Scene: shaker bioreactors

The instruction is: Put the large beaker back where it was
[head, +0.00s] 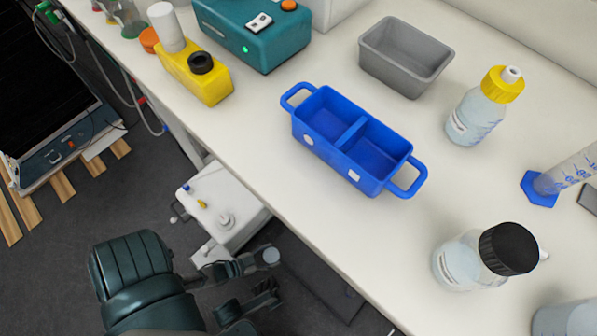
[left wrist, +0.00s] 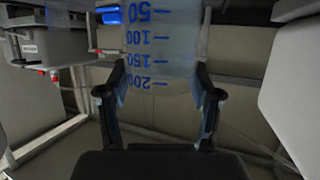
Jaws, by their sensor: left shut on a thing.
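A clear beaker (left wrist: 175,45) with blue marks from 50 to 200 fills the upper middle of the left wrist view. My left gripper (left wrist: 160,78) is shut on it, one finger on each side. In the head view my left gripper (head: 268,274) is low, in front of the bench edge and above the floor. The beaker cannot be made out clearly there. My right gripper is not in view.
On the bench (head: 290,210) stand a blue two-part carrier (head: 345,130), a grey bin (head: 405,57), a yellow-capped bottle (head: 478,110), a black-capped bottle (head: 465,262) and a measuring cylinder (head: 568,174). A clear vessel (head: 567,319) is cut off at bottom right. Bare bench lies around the carrier.

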